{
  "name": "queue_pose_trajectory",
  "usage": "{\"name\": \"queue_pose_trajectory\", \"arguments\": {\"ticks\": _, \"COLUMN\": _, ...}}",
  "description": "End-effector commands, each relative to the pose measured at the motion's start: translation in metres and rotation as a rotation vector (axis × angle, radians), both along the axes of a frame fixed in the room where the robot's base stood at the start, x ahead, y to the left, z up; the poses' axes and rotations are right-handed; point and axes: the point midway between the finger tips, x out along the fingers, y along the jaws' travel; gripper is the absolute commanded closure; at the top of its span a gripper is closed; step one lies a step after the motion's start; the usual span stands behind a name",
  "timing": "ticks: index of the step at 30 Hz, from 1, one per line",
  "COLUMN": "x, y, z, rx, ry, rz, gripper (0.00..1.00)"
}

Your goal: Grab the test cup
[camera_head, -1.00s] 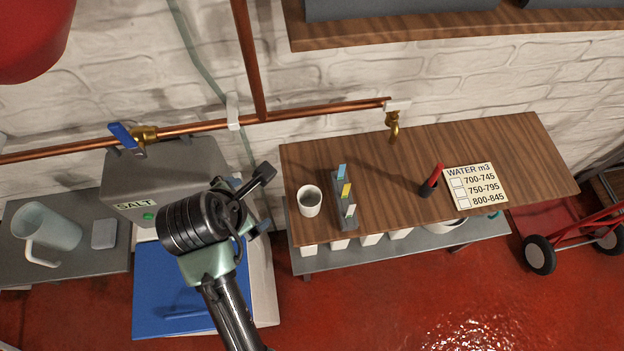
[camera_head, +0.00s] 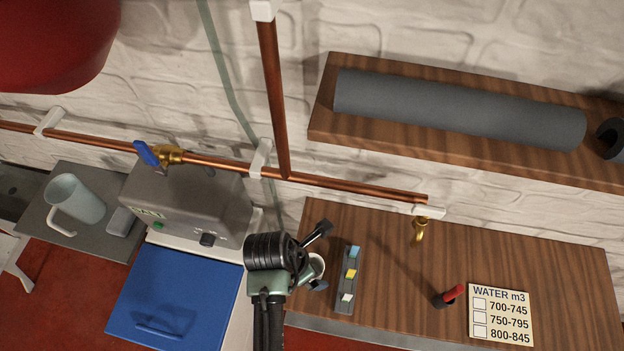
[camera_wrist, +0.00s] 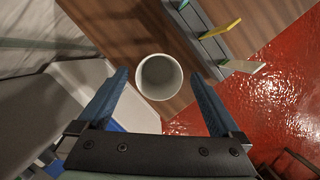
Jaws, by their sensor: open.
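The test cup looks to be the small white cup (camera_wrist: 160,78) in the wrist view, seen from above with its open mouth towards the camera. It stands on the brown wooden table (camera_head: 390,285) near its left end. In the head view the cup (camera_head: 317,267) is partly hidden behind my gripper (camera_head: 322,258). In the wrist view my gripper (camera_wrist: 160,85) is open, with one blue finger on each side below the cup. The cup appears ahead of and between the fingertips; I cannot tell the exact gap. Nothing is held.
A grey strip holder (camera_head: 348,280) with blue, yellow and white strips stands just right of the cup. A red-and-black marker (camera_head: 449,296) and a water card (camera_head: 501,315) lie further right. A brass tap (camera_head: 420,229) hangs above the table. A blue-lidded box (camera_head: 175,300) is at left.

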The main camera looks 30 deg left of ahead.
Motion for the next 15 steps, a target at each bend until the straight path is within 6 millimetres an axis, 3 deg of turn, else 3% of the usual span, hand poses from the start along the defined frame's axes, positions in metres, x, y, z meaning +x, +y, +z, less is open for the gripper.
{"name": "queue_pose_trajectory", "arguments": {"ticks": 15, "x": 0.013, "y": -0.006, "z": -0.050, "rx": 0.001, "ry": -0.001, "rz": -0.001, "gripper": 0.00}}
